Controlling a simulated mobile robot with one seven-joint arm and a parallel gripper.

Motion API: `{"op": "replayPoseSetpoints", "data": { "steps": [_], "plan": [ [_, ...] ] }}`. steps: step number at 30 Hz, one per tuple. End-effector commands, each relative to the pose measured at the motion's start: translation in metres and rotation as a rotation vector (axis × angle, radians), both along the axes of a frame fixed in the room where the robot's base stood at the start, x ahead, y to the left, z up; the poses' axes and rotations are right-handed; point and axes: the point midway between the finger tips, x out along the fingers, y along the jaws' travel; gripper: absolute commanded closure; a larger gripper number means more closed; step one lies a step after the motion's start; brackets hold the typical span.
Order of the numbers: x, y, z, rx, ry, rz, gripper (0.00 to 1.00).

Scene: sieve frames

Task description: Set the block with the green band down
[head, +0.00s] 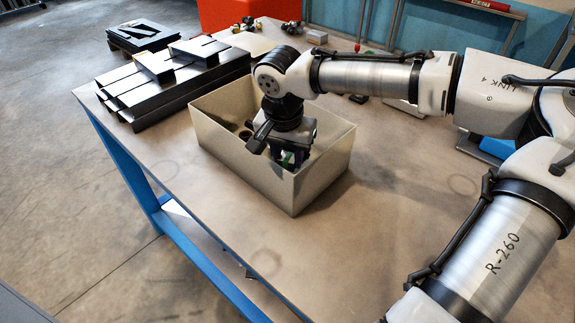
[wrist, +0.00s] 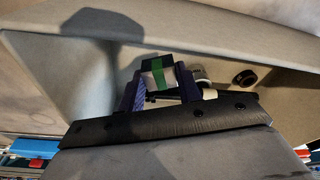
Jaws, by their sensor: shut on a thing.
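My gripper (head: 288,158) reaches down inside a beige open box on the table. In the wrist view the block with the green band (wrist: 158,76) sits between the two purple fingers of my gripper (wrist: 160,92), which are shut on it. The block has pale sides, a dark top edge and a green stripe. In the head view only a small bit of green (head: 288,157) shows between the fingers; the rest is hidden by my gripper and the box wall. I cannot tell whether the block touches the box floor.
The beige box (head: 232,165) has walls all round my gripper. A dark ring-shaped part (wrist: 245,78) and a pale cylinder (wrist: 201,75) lie in it, right of the block. Dark metal stacks (head: 165,85) stand left. The table's front (head: 345,250) is clear.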

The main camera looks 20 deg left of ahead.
Motion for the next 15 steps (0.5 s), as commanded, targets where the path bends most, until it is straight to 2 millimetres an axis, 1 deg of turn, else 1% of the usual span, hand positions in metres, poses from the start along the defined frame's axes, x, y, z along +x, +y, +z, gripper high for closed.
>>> {"op": "replayPoseSetpoints", "data": {
  "steps": [4, 9, 12, 15],
  "plan": [
    [0.000, 0.000, -0.012, -0.001, -0.001, 0.002, 0.95],
    [0.000, 0.000, -0.036, -0.001, -0.001, 0.001, 0.95],
    [0.000, 0.000, -0.042, 0.000, -0.001, 0.001, 0.95],
    [0.000, 0.000, -0.043, 0.001, -0.001, 0.000, 0.95]
  ]
}}
